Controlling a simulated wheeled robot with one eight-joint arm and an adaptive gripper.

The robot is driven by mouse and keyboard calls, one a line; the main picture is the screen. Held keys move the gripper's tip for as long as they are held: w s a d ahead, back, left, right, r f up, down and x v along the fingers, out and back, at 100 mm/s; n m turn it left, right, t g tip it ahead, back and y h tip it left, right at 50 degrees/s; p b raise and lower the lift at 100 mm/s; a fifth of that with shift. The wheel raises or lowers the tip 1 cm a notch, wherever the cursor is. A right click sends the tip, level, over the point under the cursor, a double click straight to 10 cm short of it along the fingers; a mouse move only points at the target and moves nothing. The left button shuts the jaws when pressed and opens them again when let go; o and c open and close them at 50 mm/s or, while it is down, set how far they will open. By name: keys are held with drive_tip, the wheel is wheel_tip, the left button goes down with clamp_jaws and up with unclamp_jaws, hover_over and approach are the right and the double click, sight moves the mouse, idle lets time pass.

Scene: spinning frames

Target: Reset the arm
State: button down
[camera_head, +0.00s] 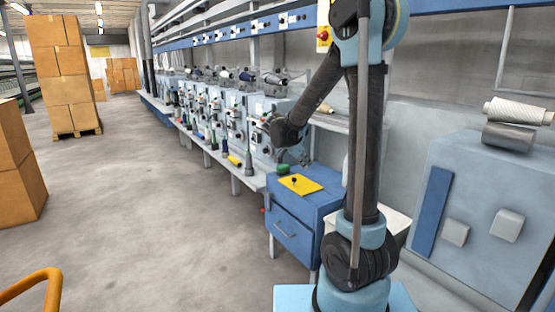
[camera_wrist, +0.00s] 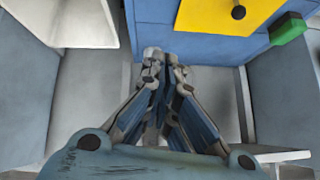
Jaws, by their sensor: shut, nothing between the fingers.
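My arm stands upright in the head view and bends over at the top, with the wrist pointing down toward the machine row. My gripper (camera_head: 296,158) hangs above and behind the blue cabinet, partly blending with the machines. In the wrist view my gripper (camera_wrist: 165,62) has its fingers together with nothing between them. It is apart from the cabinet top.
A blue cabinet (camera_head: 296,225) with a drawer carries a yellow plate (camera_head: 301,185) and a green block (camera_head: 283,169). Spinning machines (camera_head: 215,118) run along the wall. A large grey machine (camera_head: 480,200) is at right. Stacked cartons (camera_head: 62,75) stand left; the floor between is clear.

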drive_tip(key=s+d+n+g+y, duration=0.1)
drive_tip(key=s+d+n+y, duration=0.2)
drive_tip(key=s, duration=0.7)
drive_tip(key=s+d+n+g, duration=0.1)
drive_tip(key=s+d+n, duration=0.3)
drive_tip(key=s, duration=0.5)
drive_tip(key=s+f+n+y, duration=0.1)
drive_tip(key=s+f+n, duration=0.2)
drive_tip(key=s, duration=0.5)
drive_tip(key=s+f+n+g+y, duration=0.1)
drive_tip(key=s+f+n+y, duration=0.1)
drive_tip(key=s, duration=0.7)
drive_tip(key=shift+s+f+n+y, duration=0.3)
drive_tip(key=shift+f+n, duration=0.2)
drive_tip(key=shift+f, duration=0.2)
drive_tip(key=shift+w+f, duration=0.2)
drive_tip(key=shift+w, duration=0.3)
